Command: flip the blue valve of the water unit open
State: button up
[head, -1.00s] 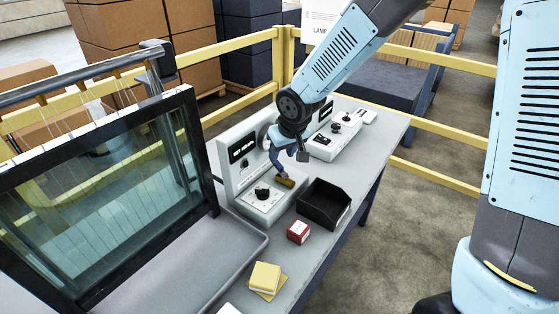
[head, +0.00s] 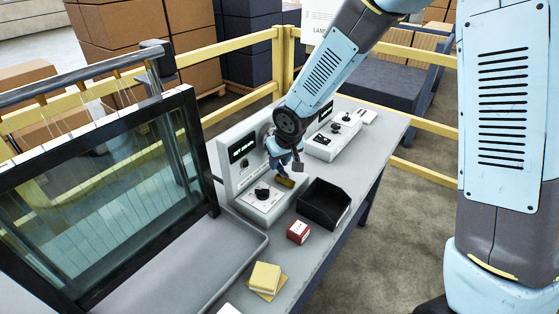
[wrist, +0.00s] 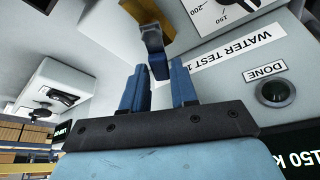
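The water unit (head: 262,209) is a pale panel box on the bench with a dial and a green-lit display. Its brass valve body (head: 285,183) shows below my gripper; it also shows at the top of the wrist view (wrist: 150,14). The blue valve handle (wrist: 153,40) points down from the brass towards my gripper. My gripper (wrist: 160,74) is open, with its two blue fingers apart. The handle's end lies between the fingertips in the picture, with gaps visible on both sides. Contact cannot be told. In the head view, my arm hides most of the handle.
A black bin (head: 324,205) and a red box (head: 298,231) stand close in front of the unit. A second panel unit (head: 334,136) stands behind it. Yellow blocks (head: 266,278) lie nearer. A glass panel (head: 100,205) stands at left. A DONE button (wrist: 275,92) is beside the label.

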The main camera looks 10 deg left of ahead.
grip_shut()
jog(key=shift+n, duration=0.3)
jog(key=shift+s+a+n+g+y, duration=0.15)
jog(key=shift+s+n+g+y, duration=0.1)
jog(key=shift+n, duration=0.5)
jog(key=shift+s+a+n+g+y, duration=0.15)
jog(key=shift+n+g, duration=0.15)
jog(key=shift+n, duration=0.5)
jog(key=shift+s+a+n+g+y, duration=0.15)
jog(key=shift+n+g+y, duration=0.1)
jog(key=shift+n, duration=0.5)
jog(key=shift+o, duration=2)
grip_release()
jog(key=v, duration=1.3)
jog(key=shift+r, duration=0.3)
jog(key=shift+d, duration=0.1)
jog(key=shift+d, duration=0.1)
